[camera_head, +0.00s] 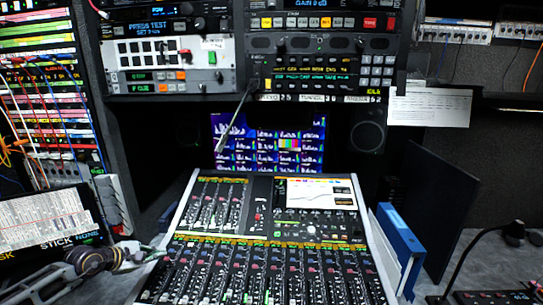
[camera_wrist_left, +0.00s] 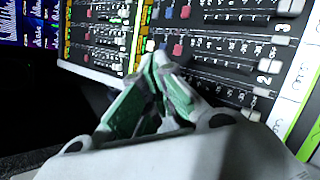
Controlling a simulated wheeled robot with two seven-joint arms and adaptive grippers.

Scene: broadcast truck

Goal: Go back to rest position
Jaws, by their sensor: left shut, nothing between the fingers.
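My left gripper (camera_head: 150,250) shows at the lower left of the head view, beside the left edge of the mixing console (camera_head: 265,240). In the left wrist view its fingertips (camera_wrist_left: 162,62) come together, with green pads facing each other and nothing between them. Behind the fingertips in that view lie the console's faders and labels (camera_wrist_left: 230,60); I cannot tell if the fingers touch the console. My right gripper is not in view.
A patch bay with cables (camera_head: 50,110) stands at the left. Rack units (camera_head: 320,50) and a lit screen (camera_head: 268,145) rise behind the console. A gooseneck microphone (camera_head: 238,120) hangs before the screen. Blue binders (camera_head: 400,245) stand right of the console.

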